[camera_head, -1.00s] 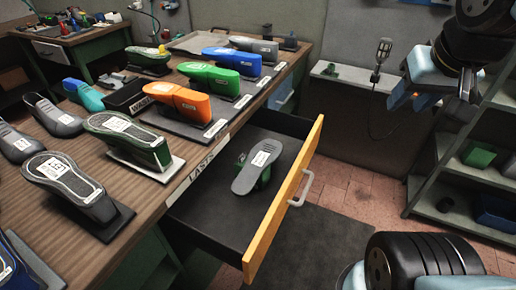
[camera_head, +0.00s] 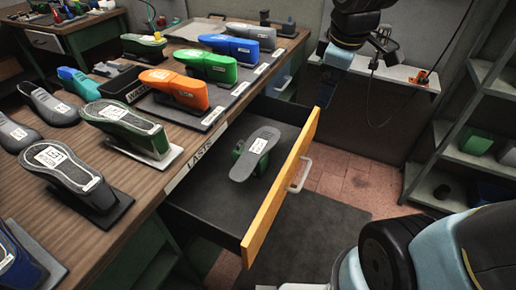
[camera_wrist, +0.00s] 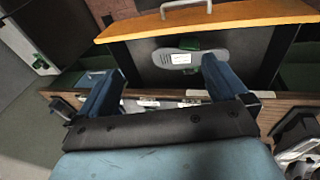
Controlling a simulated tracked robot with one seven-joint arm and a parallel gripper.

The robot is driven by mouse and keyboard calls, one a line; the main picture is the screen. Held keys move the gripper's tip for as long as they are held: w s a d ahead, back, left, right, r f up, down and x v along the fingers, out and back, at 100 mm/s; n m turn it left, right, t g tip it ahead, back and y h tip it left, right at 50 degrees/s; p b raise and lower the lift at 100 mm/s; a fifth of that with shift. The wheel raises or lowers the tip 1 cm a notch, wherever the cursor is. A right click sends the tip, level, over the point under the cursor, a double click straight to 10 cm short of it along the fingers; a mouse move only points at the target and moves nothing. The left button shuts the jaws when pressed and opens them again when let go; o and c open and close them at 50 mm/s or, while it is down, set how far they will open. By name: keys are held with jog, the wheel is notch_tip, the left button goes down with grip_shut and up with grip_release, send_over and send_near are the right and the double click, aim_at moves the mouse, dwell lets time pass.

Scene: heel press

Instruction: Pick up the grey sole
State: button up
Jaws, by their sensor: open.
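A grey sole (camera_head: 243,168) with a white label lies in the open drawer, on top of a green last (camera_head: 238,151) that is mostly hidden beneath it. In the wrist view the grey sole (camera_wrist: 166,57) shows beyond and between my fingers. My gripper (camera_head: 325,92) hangs above the floor to the right of the drawer's far end in the head view, apart from the sole. In the wrist view my gripper (camera_wrist: 160,82) has its two blue fingers wide apart with nothing between them.
The drawer (camera_head: 205,212) is pulled out, with a yellow front (camera_head: 283,190) and a metal handle (camera_head: 300,175). The bench (camera_head: 150,193) holds several lasts, some with soles on top. A shelf rack (camera_head: 450,165) stands right. The floor between is free.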

jog(key=w+a+f+n+g, duration=0.2)
jog(key=w+a+f+n, duration=0.1)
jog(key=a+f+n, duration=0.55)
jog(key=n+g, duration=0.1)
jog(key=n, duration=0.9)
send_over(244, 166)
notch_tip(244, 166, down, 7)
jog(key=shift+f, duration=6.8)
jog(key=shift+f, duration=0.2)
jog(key=shift+c, duration=0.5)
jog(key=c, duration=1)
